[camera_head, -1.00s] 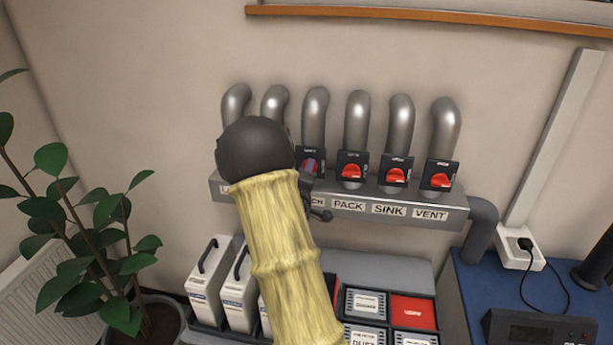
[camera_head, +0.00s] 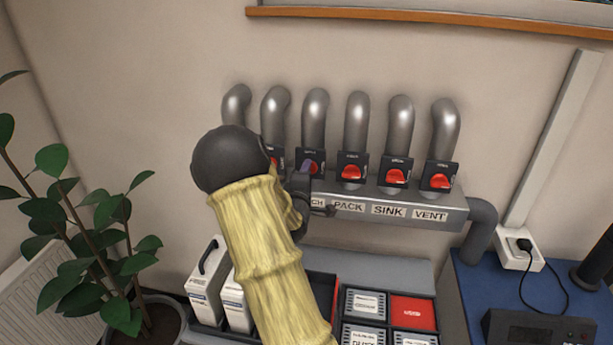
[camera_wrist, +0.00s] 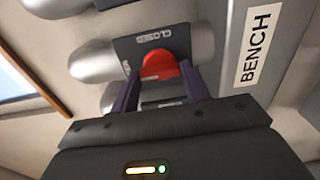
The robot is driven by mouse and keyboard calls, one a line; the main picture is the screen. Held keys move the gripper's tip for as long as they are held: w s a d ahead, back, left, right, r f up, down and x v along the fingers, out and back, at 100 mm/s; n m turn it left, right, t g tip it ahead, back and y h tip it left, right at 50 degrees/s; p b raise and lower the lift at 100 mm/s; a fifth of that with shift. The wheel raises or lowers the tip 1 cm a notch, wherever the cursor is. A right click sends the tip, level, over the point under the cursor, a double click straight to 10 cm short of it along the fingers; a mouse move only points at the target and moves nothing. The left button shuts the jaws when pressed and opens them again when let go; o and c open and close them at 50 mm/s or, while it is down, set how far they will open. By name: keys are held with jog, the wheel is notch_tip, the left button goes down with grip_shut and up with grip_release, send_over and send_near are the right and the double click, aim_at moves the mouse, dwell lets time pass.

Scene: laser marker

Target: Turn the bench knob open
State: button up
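The bench knob is a red rotary handle (camera_wrist: 160,66) on a dark plate in the wrist view, with the word CLOSED on the plate above it and the BENCH label (camera_wrist: 256,48) to its right. My gripper (camera_wrist: 157,72) has its two purple fingers on either side of the red handle, spread apart. Contact with the handle cannot be made out. In the head view, my gripper (camera_head: 304,171) is at the third knob from the left (camera_head: 314,168), which it partly covers. My forearm hides much of the left part of the manifold.
Three more red knobs, over the PACK (camera_head: 348,206), SINK (camera_head: 389,210) and VENT (camera_head: 430,215) labels, stand close to the right. Grey pipes (camera_head: 357,125) rise behind the plates. Boxes (camera_head: 205,290) stand below. A plant (camera_head: 95,230) is at the left.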

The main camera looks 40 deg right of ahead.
jog(key=o, duration=0.4)
jog(key=b+v, duration=1.3)
jog(key=v, duration=0.4)
jog(key=shift+s, duration=0.2)
jog(key=shift+a, duration=0.15)
dwell(0.4)
